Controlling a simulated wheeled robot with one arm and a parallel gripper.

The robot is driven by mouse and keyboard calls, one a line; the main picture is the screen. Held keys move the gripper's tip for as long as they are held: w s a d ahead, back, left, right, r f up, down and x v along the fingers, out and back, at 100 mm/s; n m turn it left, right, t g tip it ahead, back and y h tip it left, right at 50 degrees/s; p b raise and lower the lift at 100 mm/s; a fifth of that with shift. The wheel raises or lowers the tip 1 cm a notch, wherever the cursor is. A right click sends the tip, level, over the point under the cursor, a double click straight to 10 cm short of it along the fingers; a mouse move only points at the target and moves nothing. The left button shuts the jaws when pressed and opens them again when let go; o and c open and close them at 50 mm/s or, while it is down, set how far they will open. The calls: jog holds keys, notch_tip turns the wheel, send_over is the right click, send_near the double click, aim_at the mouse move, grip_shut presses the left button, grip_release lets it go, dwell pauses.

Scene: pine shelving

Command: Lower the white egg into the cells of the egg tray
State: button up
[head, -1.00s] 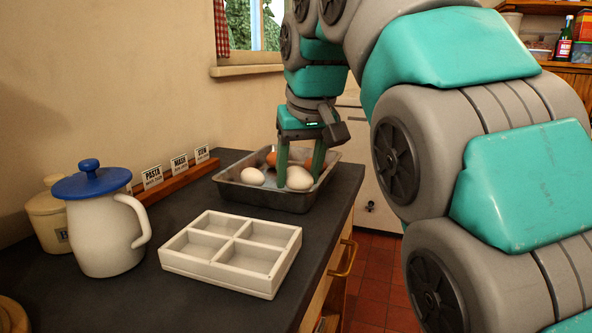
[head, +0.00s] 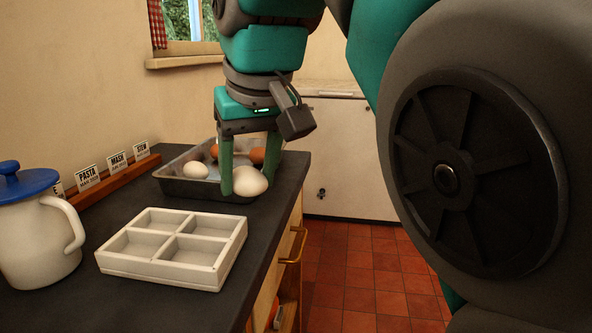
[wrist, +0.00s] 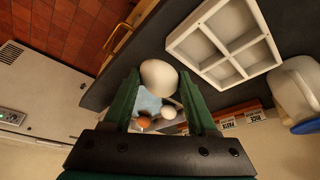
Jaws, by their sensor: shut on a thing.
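The white egg (head: 249,183) is held between the two green fingers of my gripper (head: 246,176), in front of the near right corner of a grey metal pan in the head view. In the wrist view the egg (wrist: 158,76) shows between the fingertips. The egg tray (head: 137,268) is a white block with a two-by-two grid of square cells. It lies on the dark counter to the left of and nearer than the egg. Its cells look empty in the head view. In the wrist view the tray (wrist: 222,62) is up and right of the egg.
The grey pan (head: 185,188) holds another white egg (head: 194,170) and brown eggs (head: 257,156). A white jug (head: 35,240) with a blue lid stands left of the tray. Small label cards (head: 88,176) stand behind. The counter's right edge drops to a red tiled floor (head: 372,275).

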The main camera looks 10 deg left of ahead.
aim_at(236, 184)
jog(key=r+p, duration=0.1)
jog(key=s+a+r+p, duration=0.1)
jog(key=r, duration=0.1)
jog(key=r+p, duration=0.1)
jog(key=shift+s+a+r, duration=0.15)
jog(key=shift+r, duration=0.15)
jog(key=shift+s+a, duration=0.7)
jog(key=shift+s, duration=0.05)
jog(key=shift+s+a+f+b, duration=0.35)
jog(key=shift+f, duration=0.15)
jog(key=shift+s+a+f+b, duration=0.3)
jog(key=shift+f+b, duration=0.05)
jog(key=shift+f, duration=0.15)
jog(key=shift+w+a, duration=0.1)
jog(key=shift+w, duration=0.05)
jog(key=shift+w, duration=0.15)
jog(key=shift+f, duration=0.15)
